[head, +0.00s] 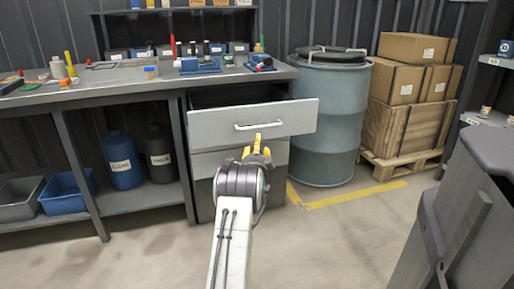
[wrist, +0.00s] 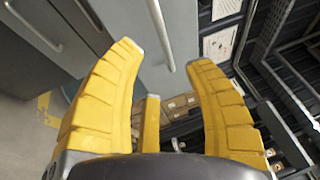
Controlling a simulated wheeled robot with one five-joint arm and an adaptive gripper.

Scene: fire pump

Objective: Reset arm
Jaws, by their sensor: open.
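My gripper (head: 257,147) is in the middle of the head view, in front of the workbench drawers. Its yellow fingers point toward the open top drawer (head: 215,125), whose front has a pale bar handle (head: 259,126). In the wrist view my gripper (wrist: 165,65) has its fingers spread, with nothing between them. The handle also shows in the wrist view (wrist: 161,36), beyond the fingertips; I see no contact with it. The drawer's inside is mostly hidden.
A workbench (head: 140,75) carries tools and small bottles. A blue-grey barrel (head: 327,120) stands right of the drawers, and stacked cardboard boxes (head: 415,47) sit on a pallet (head: 400,165). A blue bin (head: 66,192) is under the bench. The floor in front is clear.

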